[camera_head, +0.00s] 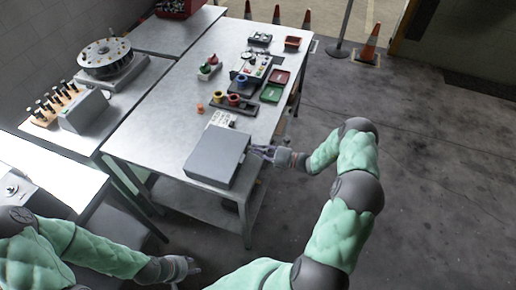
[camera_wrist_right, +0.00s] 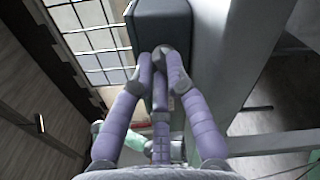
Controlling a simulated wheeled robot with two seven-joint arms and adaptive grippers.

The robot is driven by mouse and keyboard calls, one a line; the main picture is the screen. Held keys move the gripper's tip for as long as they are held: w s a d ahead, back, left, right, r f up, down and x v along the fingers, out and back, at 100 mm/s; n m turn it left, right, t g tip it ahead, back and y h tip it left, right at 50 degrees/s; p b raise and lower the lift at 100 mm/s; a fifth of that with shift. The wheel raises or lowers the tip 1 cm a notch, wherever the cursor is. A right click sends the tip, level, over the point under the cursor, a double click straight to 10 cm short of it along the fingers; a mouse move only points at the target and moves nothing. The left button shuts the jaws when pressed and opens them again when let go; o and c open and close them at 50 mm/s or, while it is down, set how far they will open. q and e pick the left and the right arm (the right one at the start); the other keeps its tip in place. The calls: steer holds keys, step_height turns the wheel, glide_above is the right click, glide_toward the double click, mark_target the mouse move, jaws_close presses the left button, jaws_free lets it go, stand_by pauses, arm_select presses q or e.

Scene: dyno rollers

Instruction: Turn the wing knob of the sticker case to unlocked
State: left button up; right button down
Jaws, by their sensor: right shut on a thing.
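The sticker case, a closed grey box (camera_head: 214,157), sits at the near right corner of the metal table. My right gripper (camera_head: 258,150) is at the case's right side. In the right wrist view, the fingers of my right gripper (camera_wrist_right: 163,58) are closed together against the dark face of the case (camera_wrist_right: 160,18). My left gripper (camera_head: 190,268) is low at the bottom of the head view, away from the case, and too small to tell open or shut.
Behind the case on the metal table (camera_head: 160,128) are a white sheet (camera_head: 221,118), a tray of colored rings (camera_head: 232,106) and red (camera_head: 280,77) and green (camera_head: 271,93) trays. A round turntable (camera_head: 104,55) stands at left. Open floor (camera_head: 440,190) lies to the right.

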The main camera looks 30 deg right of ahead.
steer(key=m+p, duration=0.1)
steer(key=m, duration=0.4)
steer(key=shift+d, duration=0.15)
steer(key=shift+f+m, duration=0.1)
steer(key=shift+m, duration=0.3)
steer(key=c, duration=1.5)
jaws_free()
steer(key=shift+n, duration=0.3)
